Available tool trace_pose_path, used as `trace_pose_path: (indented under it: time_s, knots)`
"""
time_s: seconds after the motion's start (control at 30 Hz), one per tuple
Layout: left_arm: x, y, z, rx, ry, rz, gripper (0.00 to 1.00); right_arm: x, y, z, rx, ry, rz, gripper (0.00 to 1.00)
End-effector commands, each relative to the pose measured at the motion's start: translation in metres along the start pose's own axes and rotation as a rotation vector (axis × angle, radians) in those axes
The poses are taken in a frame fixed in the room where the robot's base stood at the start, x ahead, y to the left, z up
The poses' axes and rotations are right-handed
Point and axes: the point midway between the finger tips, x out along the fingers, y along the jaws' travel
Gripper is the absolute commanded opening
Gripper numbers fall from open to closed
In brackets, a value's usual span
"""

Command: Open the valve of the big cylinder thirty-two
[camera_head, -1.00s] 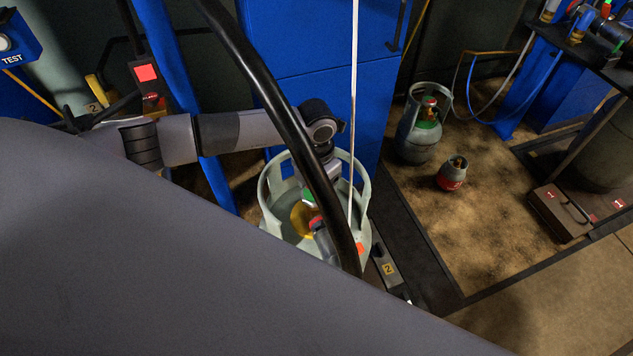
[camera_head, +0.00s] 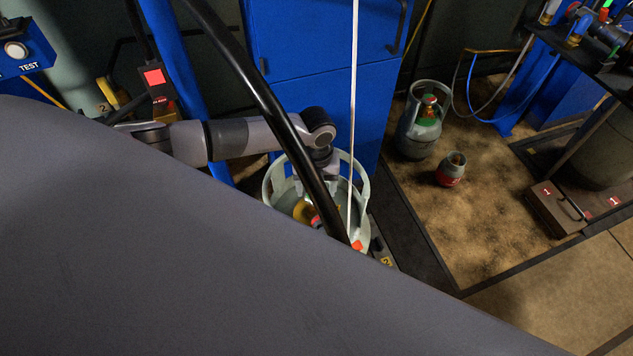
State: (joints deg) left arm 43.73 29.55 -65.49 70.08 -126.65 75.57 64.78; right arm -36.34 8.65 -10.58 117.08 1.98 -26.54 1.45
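The big cylinder (camera_head: 276,186) stands below the blue cabinet, seen from above. Its pale green collar ring surrounds the valve area, where a yellow part (camera_head: 304,210) and a little red show. My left arm comes in from the left, and my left gripper (camera_head: 318,192) points down inside the collar, close above the valve. A black hose crosses in front of it, so its fingertips and most of the valve are hidden. I cannot tell whether it touches the valve. My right gripper is not in view.
The black hose (camera_head: 262,95) and a thin white line (camera_head: 353,120) run down across the cylinder. A grey-green cylinder (camera_head: 412,138) and a small red-grey one (camera_head: 451,170) stand on the brown floor to the right. A blue cabinet (camera_head: 315,100) stands behind. My large grey link fills the lower left.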

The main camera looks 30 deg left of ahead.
Motion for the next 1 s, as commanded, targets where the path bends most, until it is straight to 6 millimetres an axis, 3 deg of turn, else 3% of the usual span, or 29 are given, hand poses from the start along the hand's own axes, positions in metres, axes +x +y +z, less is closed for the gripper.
trace_pose_path:
  time_s: [0.6,0.63,0.7,1.0]
  knots:
    - [-0.0007,0.0003,0.0008,-0.046,-0.001,0.000,0.36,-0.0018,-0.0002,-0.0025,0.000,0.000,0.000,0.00]
    - [-0.0007,0.0003,0.0008,-0.046,-0.001,0.000,0.70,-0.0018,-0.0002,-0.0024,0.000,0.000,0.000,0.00]
    - [-0.0007,0.0002,0.0008,-0.045,-0.001,-0.001,0.92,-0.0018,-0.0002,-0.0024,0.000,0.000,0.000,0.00]
    - [-0.0015,0.0003,0.0005,-0.044,-0.001,0.000,0.92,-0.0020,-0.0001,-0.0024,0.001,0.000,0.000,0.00]
